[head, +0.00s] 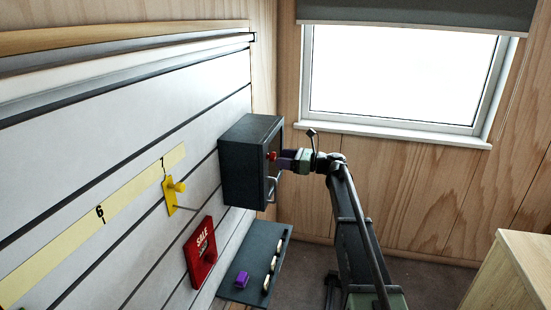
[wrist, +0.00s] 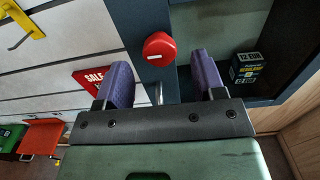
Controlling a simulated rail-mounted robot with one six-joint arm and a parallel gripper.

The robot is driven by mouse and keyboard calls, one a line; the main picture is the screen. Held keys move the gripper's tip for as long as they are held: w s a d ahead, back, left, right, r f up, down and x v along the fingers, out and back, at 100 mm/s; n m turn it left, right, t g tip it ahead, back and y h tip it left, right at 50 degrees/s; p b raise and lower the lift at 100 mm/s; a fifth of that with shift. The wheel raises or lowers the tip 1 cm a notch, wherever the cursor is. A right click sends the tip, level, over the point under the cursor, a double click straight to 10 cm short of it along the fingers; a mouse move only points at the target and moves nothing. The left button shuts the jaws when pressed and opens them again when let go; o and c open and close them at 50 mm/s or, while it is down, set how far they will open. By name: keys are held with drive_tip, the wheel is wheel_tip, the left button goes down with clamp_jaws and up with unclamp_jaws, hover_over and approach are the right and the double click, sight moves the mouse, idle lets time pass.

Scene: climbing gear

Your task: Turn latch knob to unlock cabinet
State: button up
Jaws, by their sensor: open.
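The dark grey cabinet (head: 245,150) is mounted on the slatted wall. Its red latch knob (head: 271,156) is on the front. In the wrist view the red knob (wrist: 159,49) has a small white mark and sits just beyond the fingertips, between them in the picture. My gripper (head: 287,160) has purple fingers and is at the cabinet front, facing the knob. In the wrist view my gripper (wrist: 162,78) is open, with nothing seen between the fingers. Whether a finger touches the knob cannot be told. A metal handle (head: 272,188) is below the knob.
A shelf (head: 236,293) below holds a purple block (head: 242,279) and several small pieces. A red SALE sign (head: 200,253) and yellow hook (head: 173,193) are on the wall to the left. A dark box (wrist: 246,68) shows behind the cabinet front. A wooden cabinet (head: 507,275) stands right.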

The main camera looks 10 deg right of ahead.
sight(267, 157)
drive_tip(key=x, duration=0.3)
drive_tip(key=shift+a, duration=0.2)
drive_tip(key=c, duration=0.9)
drive_tip(key=shift+n, duration=0.4)
drive_tip(key=n, duration=1.7)
drive_tip(key=shift+n, duration=0.3)
